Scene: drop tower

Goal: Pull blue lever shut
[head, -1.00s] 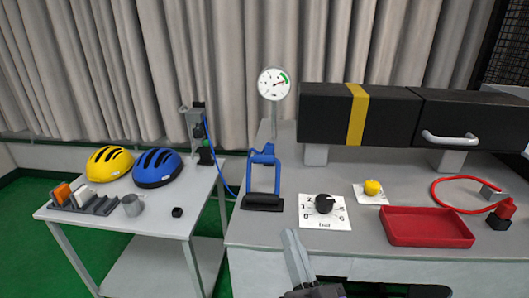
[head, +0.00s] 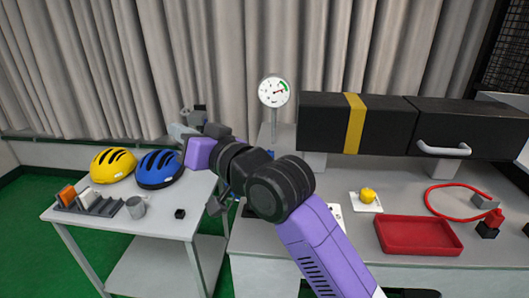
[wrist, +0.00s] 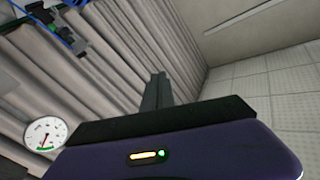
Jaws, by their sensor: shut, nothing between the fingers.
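The blue lever is almost wholly hidden behind my arm in the head view. Only a dark edge, which looks like its black front bar (head: 248,211), shows at the arm's left side, so I cannot tell the lever's position now. My gripper (head: 178,131) is up and to the left of it, above the left table near the clamp stand, apart from the lever. In the wrist view my gripper's fingers (wrist: 157,92) are together and empty, with curtain and wall behind them. The lever is not clearly seen in the wrist view.
A black box beam (head: 390,125), a yellow knob (head: 367,195) and a red tray (head: 418,235) are to the right. Helmets (head: 113,165) and a mug (head: 136,207) stand on the left table.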

